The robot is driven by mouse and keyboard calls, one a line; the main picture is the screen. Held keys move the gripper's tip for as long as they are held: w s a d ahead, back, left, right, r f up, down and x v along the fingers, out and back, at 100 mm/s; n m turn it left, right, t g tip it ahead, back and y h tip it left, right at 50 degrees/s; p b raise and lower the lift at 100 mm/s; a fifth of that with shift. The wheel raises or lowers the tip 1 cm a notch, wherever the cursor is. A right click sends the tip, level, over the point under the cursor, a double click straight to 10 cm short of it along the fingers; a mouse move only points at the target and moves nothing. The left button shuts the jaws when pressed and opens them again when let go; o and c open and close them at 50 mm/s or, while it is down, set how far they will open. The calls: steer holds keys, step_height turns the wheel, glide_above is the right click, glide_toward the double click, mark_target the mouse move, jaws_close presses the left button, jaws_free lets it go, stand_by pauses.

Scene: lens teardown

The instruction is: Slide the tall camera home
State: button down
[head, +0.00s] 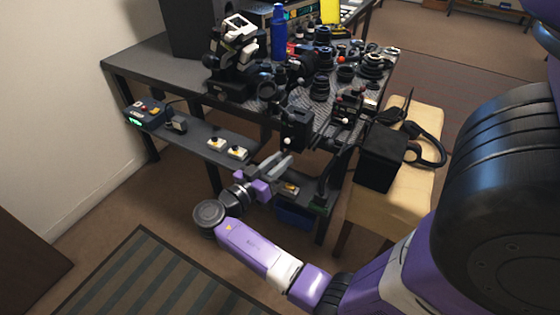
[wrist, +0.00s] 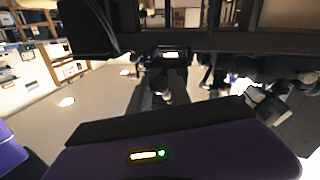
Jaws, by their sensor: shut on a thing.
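A tall black box-like camera (head: 295,132) with a small red spot near its top is at the front edge of the dark table, upright in the head view. My gripper (head: 284,161) reaches up from below, with its pale fingers at the camera's lower end. The fingers are shut on it, though the contact is small and dark in the head view. In the wrist view, a dark block (wrist: 88,28) fills the upper left; I cannot tell for sure that it is the camera. Whether the camera's base touches any rail or mount is hidden.
The dark table (head: 140,60) holds several lenses and a microscope (head: 235,55). A lower shelf (head: 200,140) carries small white-and-yellow blocks and a control box (head: 145,113). Floor is clear at left.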

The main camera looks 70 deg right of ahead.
mark_target(295, 143)
steer(key=b+x, duration=0.1)
steer(key=x, duration=0.2)
steer(key=w+b+x, duration=0.1)
steer(key=x, duration=0.1)
steer(key=b+x, duration=0.1)
steer(key=x, duration=0.2)
steer(key=shift+w+d+f, duration=0.1)
steer(key=shift+d+f, duration=0.1)
steer(key=shift+d, duration=0.45)
steer(key=shift+d+r, duration=0.15)
steer(key=shift+d, duration=0.25)
steer(key=c, duration=1.2)
jaws_free()
steer(key=shift+a, duration=0.1)
steer(key=v, duration=0.7)
steer(key=shift+a, duration=0.25)
